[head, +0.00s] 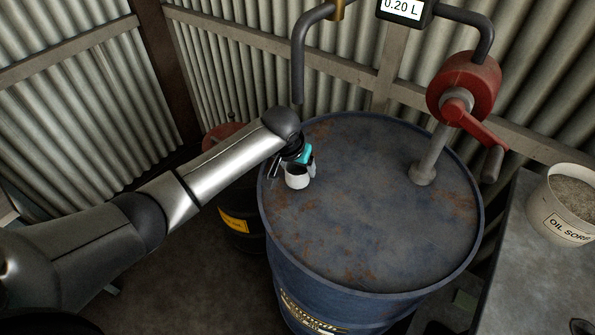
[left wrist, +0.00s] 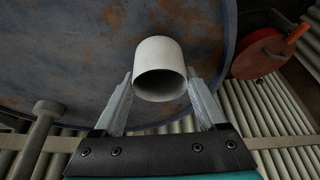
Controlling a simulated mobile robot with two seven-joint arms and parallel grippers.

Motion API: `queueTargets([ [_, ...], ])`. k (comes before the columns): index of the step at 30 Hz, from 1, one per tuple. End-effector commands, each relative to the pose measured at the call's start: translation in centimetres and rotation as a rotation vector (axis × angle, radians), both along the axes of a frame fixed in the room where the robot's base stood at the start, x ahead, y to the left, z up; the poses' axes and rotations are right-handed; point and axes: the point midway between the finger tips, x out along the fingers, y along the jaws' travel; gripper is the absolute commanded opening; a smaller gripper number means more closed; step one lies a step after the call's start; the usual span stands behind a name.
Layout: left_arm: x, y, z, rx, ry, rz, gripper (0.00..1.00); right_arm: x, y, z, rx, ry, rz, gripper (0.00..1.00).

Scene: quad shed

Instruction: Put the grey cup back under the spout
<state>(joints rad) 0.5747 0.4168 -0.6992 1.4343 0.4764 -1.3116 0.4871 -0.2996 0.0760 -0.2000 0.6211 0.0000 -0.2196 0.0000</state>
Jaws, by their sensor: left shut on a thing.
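The grey cup (head: 297,182) is at the left part of the blue drum's top (head: 370,230). My left gripper (head: 297,168) is shut on it, and its fingers show on both sides of the cup (left wrist: 160,58) in the left wrist view (left wrist: 160,82). The cup's open mouth faces that camera, and it looks empty. I cannot tell whether its base touches the drum top. The dark spout (head: 298,75) hangs down above the drum's back left rim, its end behind and above the gripper. My right gripper is not in view.
A red hand pump (head: 465,88) with a crank stands on the drum's back right. A display (head: 402,9) reads 0.20 L. A red-topped can (head: 226,137) stands left of the drum. A bucket (head: 570,205) is on the right bench. The drum's middle is clear.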

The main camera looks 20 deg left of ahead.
Motion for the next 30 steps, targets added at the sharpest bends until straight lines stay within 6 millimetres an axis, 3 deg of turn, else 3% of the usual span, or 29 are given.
queueTargets([
  [3,-0.1,0.0,-1.6,0.0,0.001,0.0,0.1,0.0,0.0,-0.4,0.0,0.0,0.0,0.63],
  [14,-0.1,0.0,-2.0,0.0,0.001,0.001,0.1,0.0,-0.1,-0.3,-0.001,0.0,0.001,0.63],
  [15,-0.1,0.0,-2.0,0.0,0.001,0.0,0.78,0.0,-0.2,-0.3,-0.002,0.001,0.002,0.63],
  [21,-0.1,0.0,-2.0,0.0,0.0,0.0,1.0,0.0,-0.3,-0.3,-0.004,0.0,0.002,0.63],
  [30,0.0,0.0,-1.7,0.0,-0.001,-0.001,1.0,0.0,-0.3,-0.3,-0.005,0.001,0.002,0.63],
])
